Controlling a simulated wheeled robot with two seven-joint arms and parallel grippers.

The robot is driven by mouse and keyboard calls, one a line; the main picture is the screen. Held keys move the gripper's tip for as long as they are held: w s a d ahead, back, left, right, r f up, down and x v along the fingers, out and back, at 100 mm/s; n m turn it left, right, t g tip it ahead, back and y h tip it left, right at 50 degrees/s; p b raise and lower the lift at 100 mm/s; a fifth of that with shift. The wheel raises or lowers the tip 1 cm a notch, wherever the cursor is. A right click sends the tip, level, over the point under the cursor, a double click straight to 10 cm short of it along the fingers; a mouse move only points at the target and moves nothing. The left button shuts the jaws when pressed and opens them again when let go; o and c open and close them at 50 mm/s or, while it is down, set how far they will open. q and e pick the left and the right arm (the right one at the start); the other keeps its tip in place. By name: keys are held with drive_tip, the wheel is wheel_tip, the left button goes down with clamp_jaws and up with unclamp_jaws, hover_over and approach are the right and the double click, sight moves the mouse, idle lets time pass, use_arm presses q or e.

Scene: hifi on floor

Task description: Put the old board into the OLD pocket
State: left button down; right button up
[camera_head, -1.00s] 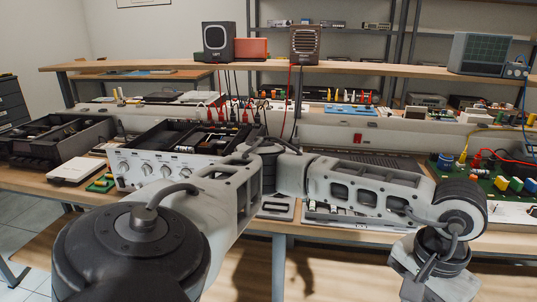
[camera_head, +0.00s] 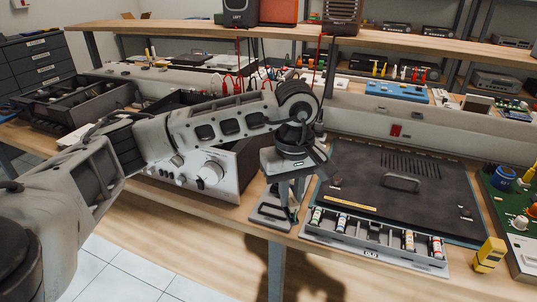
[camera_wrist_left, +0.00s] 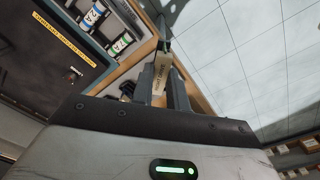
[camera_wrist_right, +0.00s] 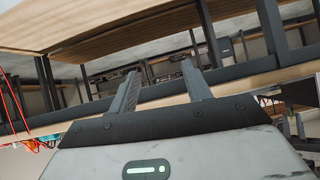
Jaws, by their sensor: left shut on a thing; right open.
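My left gripper (camera_head: 292,192) points down above the bench's front edge, between the amplifier and the dark mat. In the left wrist view its fingers (camera_wrist_left: 165,85) are shut on a narrow beige piece (camera_wrist_left: 159,76) with dark writing. I cannot tell whether this piece is the old board. A grey open frame (camera_head: 268,214) lies beneath the gripper.
The silver-fronted amplifier (camera_head: 213,174) stands left of the gripper, partly behind my arm. A raised shelf (camera_head: 200,28) spans the back.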

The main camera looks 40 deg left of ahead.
use_arm(q)
drive_tip(key=w+a+r+n+p, duration=0.1)
drive_tip(key=w+a+r+n, duration=0.15)
drive_tip(key=a+n, duration=0.55)
drive_tip(key=f+b, duration=0.1)
drive_tip(key=d+f+n+b, duration=0.1)
drive_tip(key=f, duration=0.1)
drive_tip(key=d+f+n+b, duration=0.1)
drive_tip(key=shift+w+f, duration=0.3)
drive_tip(key=shift+f, duration=0.05)
drive_tip(key=shift+f+b, duration=0.45)
drive_tip(key=shift+f, duration=0.2)
use_arm(e)
drive_tip(key=shift+f, duration=0.55)
drive_tip(key=shift+w+a+r, duration=0.1)
drive_tip(key=shift+a+r, duration=0.05)
use_arm(q)
drive_tip(key=shift+f+b, duration=0.55)
drive_tip(key=shift+f, duration=0.3)
use_arm(e)
drive_tip(key=shift+f, duration=0.65)
